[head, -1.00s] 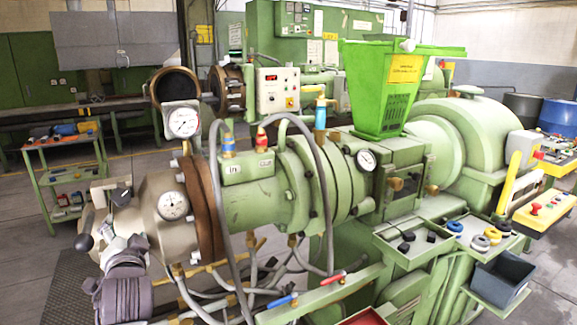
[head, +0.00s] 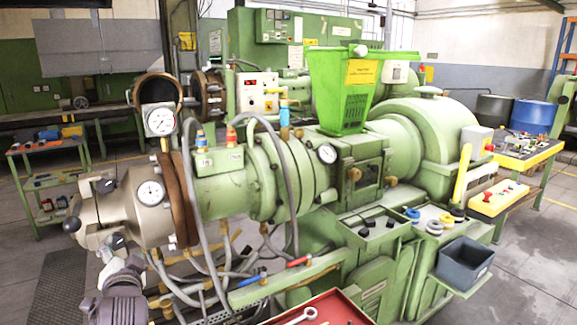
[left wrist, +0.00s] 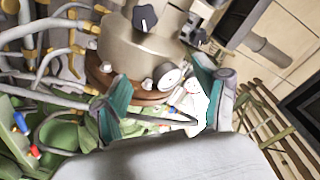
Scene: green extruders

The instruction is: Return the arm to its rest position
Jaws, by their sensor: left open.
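My left gripper (head: 112,250) is at the lower left of the head view, in front of the beige extruder head (head: 125,208). In the left wrist view its two teal fingers (left wrist: 158,88) stand wide apart with nothing between them. Beyond them that view shows the beige extruder head (left wrist: 150,45) with its black knob and dial gauge. I cannot tell the exact gap between the fingers and the machine. The green extruder (head: 265,180) fills the middle of the head view. My right gripper does not show.
A red tray (head: 345,308) with a wrench lies at the bottom. Green trays with small parts and a dark bin (head: 465,262) are at the right. A tool cart (head: 52,178) stands at the left. Grey hoses (head: 210,255) hang below the barrel.

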